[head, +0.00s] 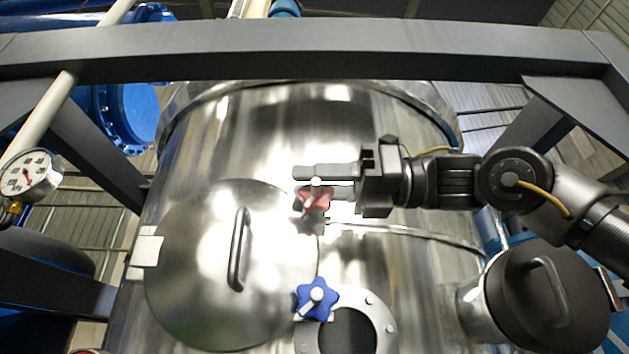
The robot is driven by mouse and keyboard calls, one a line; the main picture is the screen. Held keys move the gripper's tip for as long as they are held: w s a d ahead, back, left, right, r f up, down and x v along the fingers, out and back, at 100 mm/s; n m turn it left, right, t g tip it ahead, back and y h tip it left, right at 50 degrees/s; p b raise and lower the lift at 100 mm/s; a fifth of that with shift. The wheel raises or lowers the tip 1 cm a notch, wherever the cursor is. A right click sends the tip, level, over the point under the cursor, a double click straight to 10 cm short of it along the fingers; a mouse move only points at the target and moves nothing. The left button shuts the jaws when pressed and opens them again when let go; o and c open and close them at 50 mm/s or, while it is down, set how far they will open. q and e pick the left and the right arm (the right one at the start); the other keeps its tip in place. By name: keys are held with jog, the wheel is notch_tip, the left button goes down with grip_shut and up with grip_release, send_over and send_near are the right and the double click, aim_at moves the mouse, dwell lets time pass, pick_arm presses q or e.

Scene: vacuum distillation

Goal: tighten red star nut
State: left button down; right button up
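The red star nut (316,200) sits near the middle of the head view, at the right edge of the round steel lid (195,270). A pale bolt tip stands up at its top. My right gripper (318,181) reaches in from the right, with its fingers at the nut's upper side. The fingers show apart with a narrow gap, and the bolt tip lies near that gap. The nut partly overlaps the lower finger, so contact cannot be told. My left gripper is not in view.
A blue star nut (316,298) sits below, beside a round flanged port (349,332). The lid has a raised handle (238,248). A grey frame beam (300,52) crosses the top. A pressure gauge (28,176) is at left, and a dark capped port (545,300) at lower right.

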jog(key=shift+s, duration=0.1)
grip_shut()
jog(key=shift+d+f+y+b, duration=0.15)
jog(key=shift+f+y+b, duration=0.2)
jog(key=shift+b, duration=0.55)
jog(key=shift+r+y+b, duration=0.3)
jog(key=shift+y, duration=0.05)
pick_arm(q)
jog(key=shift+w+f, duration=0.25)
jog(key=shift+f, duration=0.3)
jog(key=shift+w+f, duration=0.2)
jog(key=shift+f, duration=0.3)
pick_arm(e)
jog(key=shift+r, duration=0.1)
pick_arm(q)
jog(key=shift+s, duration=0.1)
pick_arm(e)
jog(key=shift+o, duration=0.6)
grip_release()
